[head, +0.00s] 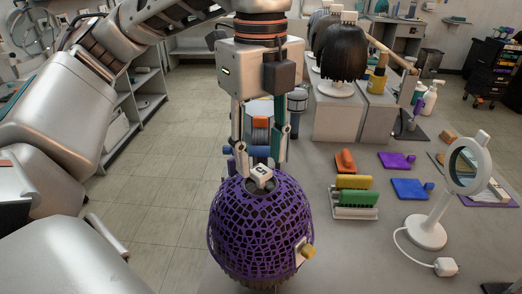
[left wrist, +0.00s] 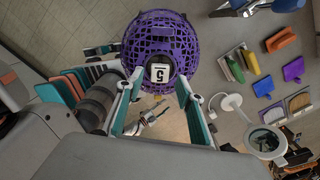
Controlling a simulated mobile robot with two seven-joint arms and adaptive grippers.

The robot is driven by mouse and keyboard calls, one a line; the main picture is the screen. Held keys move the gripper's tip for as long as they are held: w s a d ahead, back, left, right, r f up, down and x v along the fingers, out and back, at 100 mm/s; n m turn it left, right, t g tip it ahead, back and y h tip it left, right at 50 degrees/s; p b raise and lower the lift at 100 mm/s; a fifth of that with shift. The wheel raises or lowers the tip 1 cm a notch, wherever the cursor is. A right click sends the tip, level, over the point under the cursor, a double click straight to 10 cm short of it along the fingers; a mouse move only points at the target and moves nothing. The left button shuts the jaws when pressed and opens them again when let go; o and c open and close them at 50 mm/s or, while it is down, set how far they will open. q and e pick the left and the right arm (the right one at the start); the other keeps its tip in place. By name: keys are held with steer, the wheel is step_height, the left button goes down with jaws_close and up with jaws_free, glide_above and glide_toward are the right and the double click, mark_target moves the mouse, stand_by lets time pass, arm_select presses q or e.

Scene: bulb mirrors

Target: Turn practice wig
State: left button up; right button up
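The practice wig is a purple mesh dome (head: 260,225) at the front of the grey table, with brown fringe under its rim. A white block marked 5 (head: 261,176) sits on its dark top. My left gripper (head: 261,165) points down over the top, its two fingers apart on either side of the block. In the left wrist view, the dome (left wrist: 135,42) lies beyond the fingertips and the block (left wrist: 160,73) shows between the open fingers (left wrist: 158,86). Gaps show beside the block; contact with the dome cannot be told. My right gripper is not recognisable in either view.
Combs in a rack (head: 355,198), an orange block (head: 345,161) and blue and purple pads (head: 409,189) lie between. A dark-haired wig head (head: 342,55) stands behind.

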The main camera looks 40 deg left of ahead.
arm_select(q)
steer(key=shift+f, duration=0.1)
steer(key=shift+f+b, duration=0.55)
steer(key=shift+f, duration=0.4)
steer(key=c, duration=0.8)
steer(key=shift+r, duration=0.1)
